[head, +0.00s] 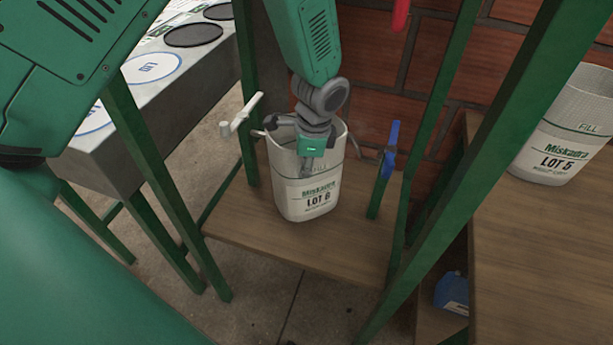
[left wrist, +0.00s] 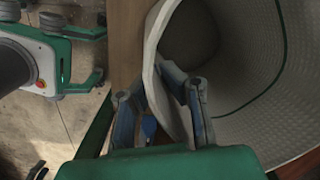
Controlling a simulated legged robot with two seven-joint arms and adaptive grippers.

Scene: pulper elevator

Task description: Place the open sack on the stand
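The open sack (head: 307,190), off-white and marked LOT 6, is upright over the wooden shelf of the green-framed stand (head: 350,262). Its base looks to be on the shelf, though I cannot be sure of contact. My left gripper (head: 308,163) reaches down from above at the sack's near rim. In the left wrist view, my left gripper (left wrist: 158,82) has one finger inside the sack (left wrist: 250,115) and one outside. The tips close together on the wall, so it looks shut on the rim. My right gripper is out of view.
A white-handled lever (head: 240,115) is left of the sack and a blue-handled one (head: 390,150) right of it. Green posts frame the stand. Another open sack, LOT 5 (head: 560,150), stands on a wooden table (head: 540,260). A brick wall (head: 375,70) is behind.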

